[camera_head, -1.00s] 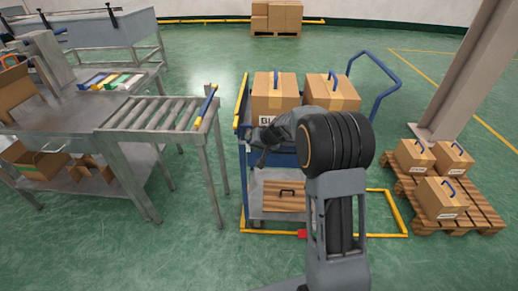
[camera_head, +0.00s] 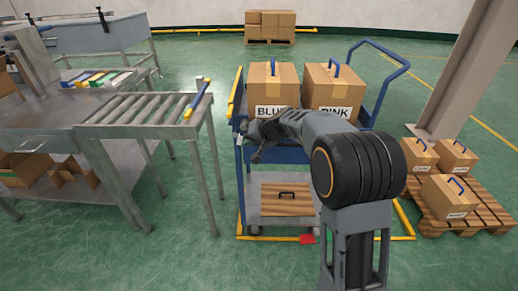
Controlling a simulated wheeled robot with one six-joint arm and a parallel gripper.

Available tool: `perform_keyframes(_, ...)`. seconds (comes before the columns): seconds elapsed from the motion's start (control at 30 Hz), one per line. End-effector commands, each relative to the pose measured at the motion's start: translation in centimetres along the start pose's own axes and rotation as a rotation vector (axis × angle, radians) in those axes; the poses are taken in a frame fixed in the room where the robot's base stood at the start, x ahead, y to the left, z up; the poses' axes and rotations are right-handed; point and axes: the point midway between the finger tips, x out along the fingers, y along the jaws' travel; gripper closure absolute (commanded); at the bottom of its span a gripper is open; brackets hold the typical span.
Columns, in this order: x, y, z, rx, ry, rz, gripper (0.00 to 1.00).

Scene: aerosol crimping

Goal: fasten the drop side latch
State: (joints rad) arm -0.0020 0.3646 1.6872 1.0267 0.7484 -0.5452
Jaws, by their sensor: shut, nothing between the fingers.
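The blue cart (camera_head: 290,155) stands in the middle, with its yellow-edged left side (camera_head: 236,95) standing up along the deck. The latch itself is too small, or too hidden by my arm, to make out. My gripper (camera_head: 257,157) is at the cart's front left corner, pointing down and left. It is shut and empty. I cannot tell whether it touches the cart. A carton marked BLUE (camera_head: 272,90) and one marked PINK (camera_head: 331,92) stand on the upper deck.
A roller table (camera_head: 150,112) stands just left of the cart. A pallet (camera_head: 460,218) with cartons is at the right, by a grey pillar (camera_head: 466,85). Green floor lies open behind.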

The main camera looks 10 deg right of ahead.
Motion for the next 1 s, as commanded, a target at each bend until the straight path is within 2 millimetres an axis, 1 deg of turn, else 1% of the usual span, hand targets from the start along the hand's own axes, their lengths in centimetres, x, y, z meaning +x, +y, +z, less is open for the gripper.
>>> perform_keyframes(0.03, 0.9, 0.1, 0.6, 0.001, 0.001, -0.026, 1.00)
perform_keyframes(0.2, 1.4, -0.9, 0.9, 0.020, 0.005, -0.091, 1.00)
perform_keyframes(0.4, 1.3, -1.4, 0.8, 0.035, 0.010, -0.128, 1.00)
perform_keyframes(0.9, 1.1, -1.5, 0.7, 0.040, 0.014, -0.137, 1.00)
perform_keyframes(1.0, 0.8, -1.5, 0.6, 0.040, 0.015, -0.136, 1.00)
